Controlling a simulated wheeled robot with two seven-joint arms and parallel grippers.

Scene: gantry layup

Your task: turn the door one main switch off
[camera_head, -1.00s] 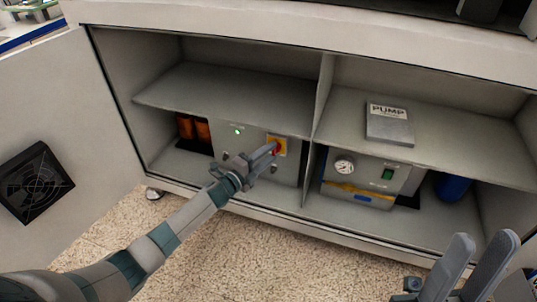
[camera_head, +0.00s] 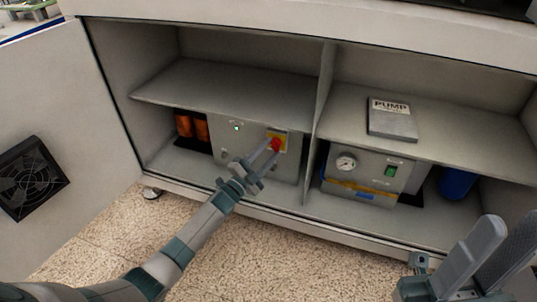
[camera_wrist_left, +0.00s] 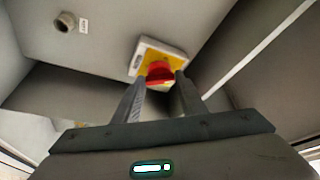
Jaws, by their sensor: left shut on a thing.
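The main switch is a red knob (camera_head: 276,143) on a yellow plate (camera_head: 284,134), on the front of a grey box (camera_head: 228,150) in the left cabinet bay. My left gripper (camera_head: 267,149) reaches in from the front and is shut on the red knob. In the left wrist view, the knob (camera_wrist_left: 158,71) sits between the two fingertips, in front of its yellow plate (camera_wrist_left: 150,52). The fingers partly hide the knob, so its exact angle is hard to read. A small lamp (camera_head: 236,127) on the box looks white, not green. My right gripper (camera_head: 490,250) is open and empty at bottom right.
A divider (camera_head: 321,110) separates the bays. The right bay holds a pump box (camera_head: 360,180) with a gauge and green switch, a blue cylinder (camera_head: 457,184) and a PUMP sign (camera_head: 392,118) on the shelf. The open door (camera_head: 40,110) with a fan stands at left.

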